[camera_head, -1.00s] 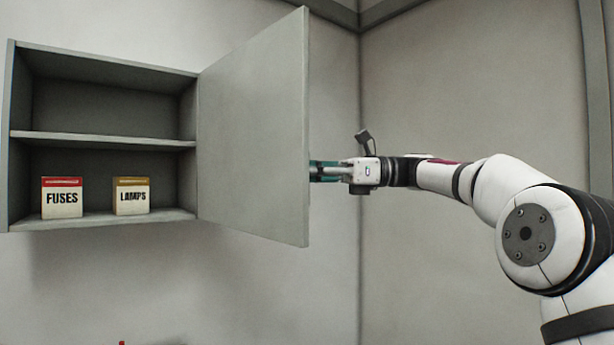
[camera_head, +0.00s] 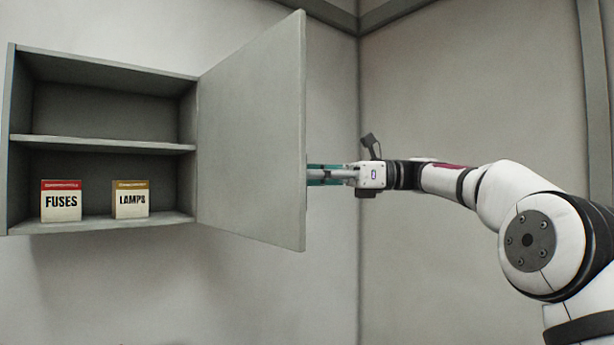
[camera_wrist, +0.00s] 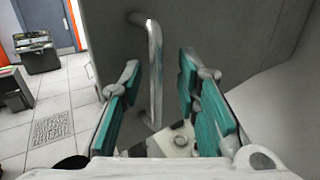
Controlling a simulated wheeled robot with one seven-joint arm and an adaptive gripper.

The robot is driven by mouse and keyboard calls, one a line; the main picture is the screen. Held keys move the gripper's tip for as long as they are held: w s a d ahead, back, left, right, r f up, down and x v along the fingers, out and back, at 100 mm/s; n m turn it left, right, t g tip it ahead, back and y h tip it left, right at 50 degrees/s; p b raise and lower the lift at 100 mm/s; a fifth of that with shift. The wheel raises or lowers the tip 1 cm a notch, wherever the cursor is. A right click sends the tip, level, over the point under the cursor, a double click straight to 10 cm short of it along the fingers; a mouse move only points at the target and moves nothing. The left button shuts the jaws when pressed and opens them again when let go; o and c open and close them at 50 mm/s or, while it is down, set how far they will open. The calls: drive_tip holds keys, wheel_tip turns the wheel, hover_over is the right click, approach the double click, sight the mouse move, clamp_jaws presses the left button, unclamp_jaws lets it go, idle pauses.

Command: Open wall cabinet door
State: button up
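The grey wall cabinet (camera_head: 105,142) is at the left in the head view, with its inside exposed. Its door (camera_head: 255,135) stands swung far out from the right side. My gripper (camera_head: 318,174) is just right of the door's free edge, its fingertips partly hidden behind the door. In the wrist view the door's outer face (camera_wrist: 118,45) carries a metal bar handle (camera_wrist: 154,75). My gripper (camera_wrist: 160,72) is open, its teal-padded fingers apart on either side of the handle in the picture. I see no clear contact with the handle.
A box marked FUSES (camera_head: 61,202) and a box marked LAMPS (camera_head: 131,200) stand on the cabinet's bottom. The upper shelf (camera_head: 100,143) is empty. In the wrist view, a dark bin (camera_wrist: 38,55) stands on the tiled floor at left.

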drive_tip(key=d, duration=1.1)
drive_tip(key=shift+w, duration=0.35)
